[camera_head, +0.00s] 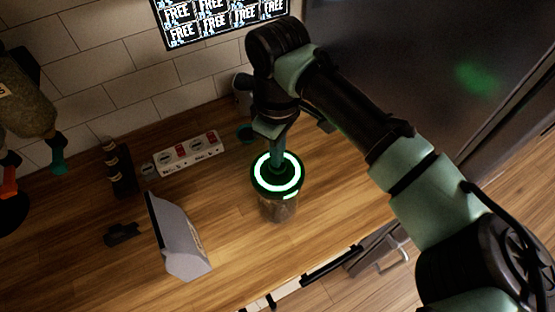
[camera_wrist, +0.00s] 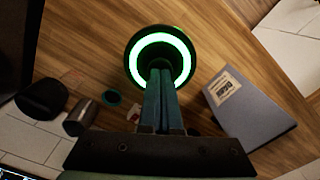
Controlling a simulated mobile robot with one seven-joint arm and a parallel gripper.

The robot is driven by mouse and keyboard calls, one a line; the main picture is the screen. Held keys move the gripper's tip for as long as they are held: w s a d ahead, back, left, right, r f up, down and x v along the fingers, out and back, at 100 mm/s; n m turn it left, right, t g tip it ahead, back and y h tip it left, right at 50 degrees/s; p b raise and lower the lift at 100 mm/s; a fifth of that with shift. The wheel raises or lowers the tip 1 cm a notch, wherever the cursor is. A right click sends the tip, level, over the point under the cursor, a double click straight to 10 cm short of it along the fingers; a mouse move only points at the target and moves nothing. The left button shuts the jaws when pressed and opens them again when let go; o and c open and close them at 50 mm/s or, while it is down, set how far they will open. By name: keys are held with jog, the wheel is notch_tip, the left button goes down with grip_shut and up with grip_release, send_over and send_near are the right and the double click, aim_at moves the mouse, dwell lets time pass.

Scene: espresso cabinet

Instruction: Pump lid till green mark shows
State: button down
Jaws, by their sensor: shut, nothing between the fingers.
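A jar (camera_head: 278,208) stands upright on the wooden counter, below my gripper. Its dark round lid (camera_head: 262,186) carries a ring that glows whitish green, with a small green mark (camera_head: 291,195) on the front side of the rim. My gripper (camera_head: 277,163) is shut and points down, its fingertips at the middle of the lid. In the wrist view the shut fingers (camera_wrist: 160,72) reach the centre of the glowing ring on the lid (camera_wrist: 131,50). Nothing shows between the fingers. Whether the tips press on the lid or just hover cannot be told.
A grey box-like object (camera_head: 180,240) stands left of the jar. A power strip (camera_head: 188,152) lies near the tiled wall, with a dark bottle-like item (camera_head: 119,168) beside it. A small green round item (camera_head: 245,133) sits behind the jar. The counter's front edge is close to the jar.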

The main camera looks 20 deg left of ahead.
jog(key=shift+r+p, duration=2.95)
jog(key=shift+r, duration=0.4)
